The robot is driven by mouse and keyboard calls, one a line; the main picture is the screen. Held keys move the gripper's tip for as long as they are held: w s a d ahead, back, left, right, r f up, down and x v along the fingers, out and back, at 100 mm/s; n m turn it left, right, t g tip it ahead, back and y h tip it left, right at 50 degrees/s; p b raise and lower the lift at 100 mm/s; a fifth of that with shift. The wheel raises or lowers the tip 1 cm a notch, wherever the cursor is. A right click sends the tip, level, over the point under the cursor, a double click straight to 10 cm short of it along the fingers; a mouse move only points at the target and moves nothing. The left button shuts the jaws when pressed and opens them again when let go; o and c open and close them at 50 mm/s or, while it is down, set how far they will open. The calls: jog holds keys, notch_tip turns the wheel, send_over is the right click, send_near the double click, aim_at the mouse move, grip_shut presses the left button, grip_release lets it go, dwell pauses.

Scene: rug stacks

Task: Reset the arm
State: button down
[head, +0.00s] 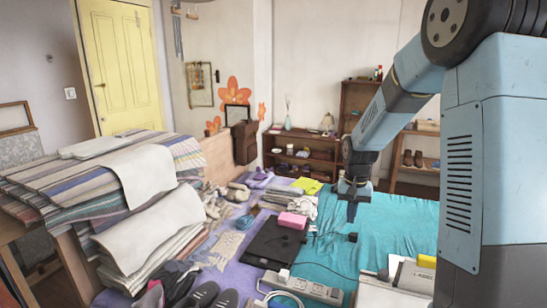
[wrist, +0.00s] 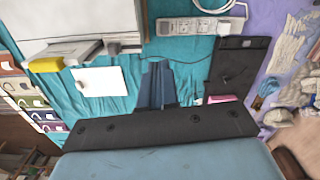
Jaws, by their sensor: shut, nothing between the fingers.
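My arm is blue-grey and reaches down from the right in the head view. My gripper (head: 352,212) hangs over the teal cloth (head: 395,225), pointing down, with its jaws shut and nothing held. In the wrist view my gripper (wrist: 157,68) shows as a narrow dark blue-grey shape over the teal cloth. Whether its tips touch the cloth is hard to tell.
A white power strip (head: 303,287), a black flat case (head: 272,243) and a pink box (head: 292,220) lie near my gripper. Stacked rugs (head: 150,175) fill the left. Shelves (head: 305,160) stand behind. Teal cloth right of my gripper is mostly bare.

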jog(key=s+r+n+t, duration=0.1)
jog(key=s+r+t, duration=0.2)
jog(key=s+r, duration=1.05)
jog(key=s+r+n+t, duration=0.1)
jog(key=s+r, duration=0.2)
jog(key=s, duration=0.4)
jog(key=s+r+t, duration=0.1)
jog(key=s+r, duration=0.1)
jog(key=s, duration=0.6)
jog(key=shift+r+n+t, duration=0.4)
jog(key=shift+a, duration=0.1)
